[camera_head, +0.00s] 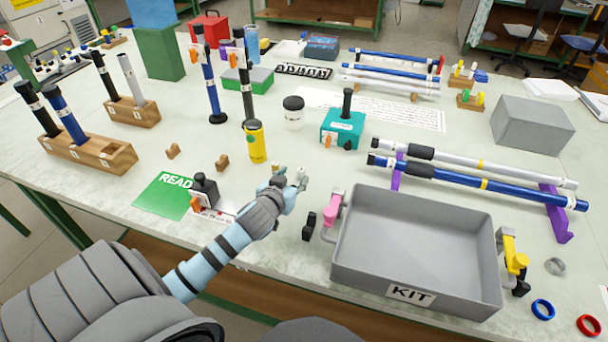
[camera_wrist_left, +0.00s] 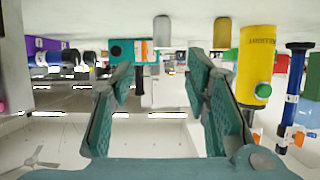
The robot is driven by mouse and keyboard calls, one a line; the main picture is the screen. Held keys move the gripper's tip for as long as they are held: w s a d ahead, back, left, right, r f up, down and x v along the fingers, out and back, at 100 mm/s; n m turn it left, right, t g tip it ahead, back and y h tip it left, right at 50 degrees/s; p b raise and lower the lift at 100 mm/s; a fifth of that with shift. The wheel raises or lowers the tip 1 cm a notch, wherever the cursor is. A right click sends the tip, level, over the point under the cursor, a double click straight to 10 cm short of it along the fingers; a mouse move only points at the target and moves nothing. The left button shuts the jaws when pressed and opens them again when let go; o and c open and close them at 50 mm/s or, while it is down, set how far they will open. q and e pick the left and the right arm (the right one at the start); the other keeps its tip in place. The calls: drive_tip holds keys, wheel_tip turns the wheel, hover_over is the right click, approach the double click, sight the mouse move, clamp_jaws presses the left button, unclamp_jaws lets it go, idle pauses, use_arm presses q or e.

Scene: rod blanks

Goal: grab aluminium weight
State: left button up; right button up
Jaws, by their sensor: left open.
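A small silver-grey cylinder, which looks like the aluminium weight (camera_wrist_left: 162,30), stands on the table in the left wrist view, where the picture is upside down. It lines up with the gap between the fingers and appears beyond them. It also shows small at the gripper's tip in the head view (camera_head: 302,172). My left gripper (camera_wrist_left: 160,75) is open and empty, low over the table's front part (camera_head: 288,187). My right gripper is not in view.
A yellow canister (camera_head: 256,142) and a jar with a black lid (camera_head: 293,112) stand behind the gripper. A teal box (camera_head: 342,128) is behind to the right. The grey KIT tray (camera_head: 415,195) is to the right; a green READ card (camera_head: 165,196) is to the left.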

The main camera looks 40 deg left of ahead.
sight(300, 170)
use_arm(q)
drive_tip(key=b+x, duration=0.2)
drive_tip(key=x, duration=0.6)
drive_tip(key=shift+s+a+f, duration=0.1)
drive_tip(key=shift+f, duration=0.1)
drive_tip(key=shift+w+f, duration=0.1)
drive_tip(key=shift+w, duration=0.25)
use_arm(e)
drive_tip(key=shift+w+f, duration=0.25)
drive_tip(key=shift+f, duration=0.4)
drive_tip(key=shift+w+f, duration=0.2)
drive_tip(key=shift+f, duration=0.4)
use_arm(q)
drive_tip(key=shift+s+a, duration=0.1)
clamp_jaws()
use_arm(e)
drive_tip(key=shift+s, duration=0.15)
